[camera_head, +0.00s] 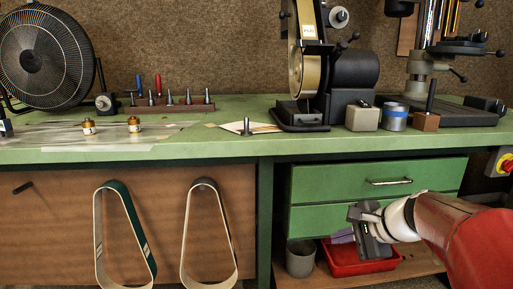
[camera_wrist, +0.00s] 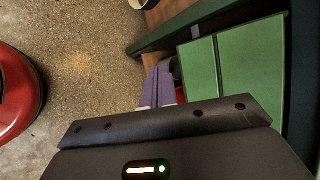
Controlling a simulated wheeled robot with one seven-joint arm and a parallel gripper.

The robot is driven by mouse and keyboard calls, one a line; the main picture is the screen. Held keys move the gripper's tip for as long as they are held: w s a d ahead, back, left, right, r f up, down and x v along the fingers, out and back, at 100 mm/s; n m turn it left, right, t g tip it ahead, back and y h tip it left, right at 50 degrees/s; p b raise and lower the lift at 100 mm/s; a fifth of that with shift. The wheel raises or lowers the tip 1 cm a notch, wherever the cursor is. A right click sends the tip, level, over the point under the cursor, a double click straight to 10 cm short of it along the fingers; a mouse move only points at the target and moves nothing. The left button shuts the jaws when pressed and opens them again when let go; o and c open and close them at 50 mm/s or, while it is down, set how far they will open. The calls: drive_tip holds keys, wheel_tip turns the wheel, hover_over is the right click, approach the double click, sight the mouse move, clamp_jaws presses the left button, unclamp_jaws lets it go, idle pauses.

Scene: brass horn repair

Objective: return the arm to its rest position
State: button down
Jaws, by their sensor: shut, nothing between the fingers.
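My gripper (camera_head: 350,227) is at the lower right of the head view, in front of the green drawers (camera_head: 375,182) and above the red tray (camera_head: 355,262) on the low shelf. It is shut with nothing held. In the wrist view the purple fingers (camera_wrist: 160,87) lie together beyond the dark gripper body. The green drawer fronts (camera_wrist: 235,65) are close on the right there. My arm comes in from the right edge of the head view.
The green bench top (camera_head: 235,150) carries a fan (camera_head: 45,57), a belt grinder (camera_head: 310,70) and a drill press (camera_head: 430,70). Two belts (camera_head: 122,235) hang at the front left. A grey bin (camera_head: 300,258) stands on the shelf. Bare floor (camera_wrist: 85,65) lies left in the wrist view.

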drive_tip(key=s+a+f+n+h, duration=0.2)
drive_tip(key=s+n+h, duration=0.1)
drive_tip(key=s+n, duration=0.4)
drive_tip(key=s+a+f+n+g+h, duration=0.1)
drive_tip(key=s+a+n+h, duration=0.1)
drive_tip(key=s+n, duration=0.6)
drive_tip(key=s+h, duration=0.1)
drive_tip(key=s, duration=0.4)
drive_tip(key=shift+a+f+g, duration=0.25)
drive_tip(key=shift+f+g, duration=0.05)
drive_tip(key=shift+f, duration=0.05)
